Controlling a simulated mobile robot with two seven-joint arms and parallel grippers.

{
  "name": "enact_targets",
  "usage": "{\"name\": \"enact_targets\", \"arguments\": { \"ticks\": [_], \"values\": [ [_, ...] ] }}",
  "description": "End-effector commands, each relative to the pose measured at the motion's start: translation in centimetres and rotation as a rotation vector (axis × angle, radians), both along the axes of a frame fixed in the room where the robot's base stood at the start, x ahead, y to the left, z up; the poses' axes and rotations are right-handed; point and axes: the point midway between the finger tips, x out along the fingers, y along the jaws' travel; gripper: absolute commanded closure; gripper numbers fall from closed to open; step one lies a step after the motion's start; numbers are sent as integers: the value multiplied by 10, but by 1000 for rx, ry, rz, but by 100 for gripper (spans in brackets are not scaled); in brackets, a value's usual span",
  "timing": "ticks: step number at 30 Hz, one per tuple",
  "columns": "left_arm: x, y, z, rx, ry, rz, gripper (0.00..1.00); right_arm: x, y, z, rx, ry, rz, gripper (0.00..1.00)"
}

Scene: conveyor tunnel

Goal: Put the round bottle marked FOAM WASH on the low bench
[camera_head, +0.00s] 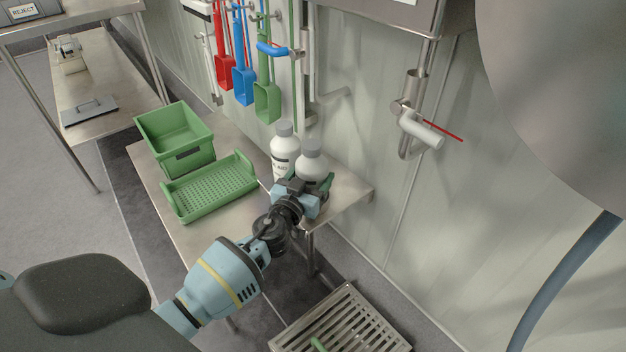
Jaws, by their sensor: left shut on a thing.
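My left gripper (318,192) is shut on a round white bottle with a grey cap (312,160), gripping its lower part. The bottle is upright at the right end of a steel bench (215,226); I cannot tell whether its base touches the bench. Its label is hidden, so I cannot read FOAM WASH on it. A second white bottle with a grey cap (285,143) stands just behind it to the left, with dark print too small to read surely. My right gripper is not in view.
A green crate (174,135) and a perforated green tray (212,186) occupy the bench's left part. Red, blue and green scoops (266,103) hang on the wall behind. A slatted metal grating (350,318) lies low in front. Another steel table (98,78) stands left.

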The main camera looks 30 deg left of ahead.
Motion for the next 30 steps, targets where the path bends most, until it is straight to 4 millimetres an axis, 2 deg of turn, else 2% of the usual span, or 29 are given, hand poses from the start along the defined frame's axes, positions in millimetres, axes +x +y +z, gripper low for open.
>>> {"name": "enact_targets", "arguments": {
  "ticks": [1,6,9,30],
  "values": [
    [1,1,3,1,-5,1,43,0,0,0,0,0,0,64],
    [1,1,2,0,-3,1,66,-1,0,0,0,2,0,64],
    [1,1,2,0,-3,1,76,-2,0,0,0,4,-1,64],
    [1,0,23,0,-6,0,76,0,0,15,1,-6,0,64]
  ]
}}
